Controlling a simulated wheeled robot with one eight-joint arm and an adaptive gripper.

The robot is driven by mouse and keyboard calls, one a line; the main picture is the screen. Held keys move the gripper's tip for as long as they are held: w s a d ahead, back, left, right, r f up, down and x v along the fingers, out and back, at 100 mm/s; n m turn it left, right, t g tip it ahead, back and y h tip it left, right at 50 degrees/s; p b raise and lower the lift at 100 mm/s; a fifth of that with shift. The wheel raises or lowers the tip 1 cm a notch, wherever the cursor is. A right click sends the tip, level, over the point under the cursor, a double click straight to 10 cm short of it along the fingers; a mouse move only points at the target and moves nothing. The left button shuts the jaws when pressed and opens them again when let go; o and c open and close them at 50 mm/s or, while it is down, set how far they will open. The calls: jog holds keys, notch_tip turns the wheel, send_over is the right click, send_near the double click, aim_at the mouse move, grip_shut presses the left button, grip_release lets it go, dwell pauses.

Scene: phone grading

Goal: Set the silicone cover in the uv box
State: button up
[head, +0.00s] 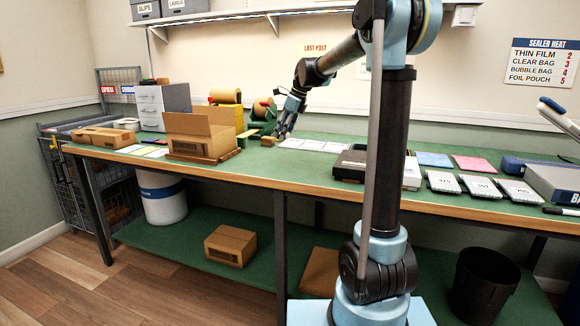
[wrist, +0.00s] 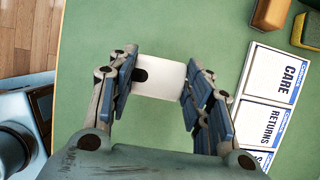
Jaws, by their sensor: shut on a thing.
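The silicone cover (wrist: 158,77) shows in the wrist view as a pale, flat piece with a dark oval opening near its left end. It lies between the blue-padded fingers of my gripper (wrist: 160,84), which is shut on it. Green table top shows around it. In the head view my gripper (head: 281,134) is low over the back of the bench, and the cover cannot be made out there. I cannot tell for certain which thing is the uv box; a dark, flat box (head: 350,164) stands on the bench right of my gripper.
An open cardboard box (head: 195,143) stands left. Several labelled cases (head: 480,186) line the right. Bench between is mostly clear.

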aim_at(280, 162)
jog(key=shift+s, duration=0.15)
jog(key=shift+s, duration=0.15)
jog(key=shift+f, duration=4.95)
jog(key=shift+f, duration=0.1)
jog(key=o, duration=1)
jog(key=v, duration=1.2)
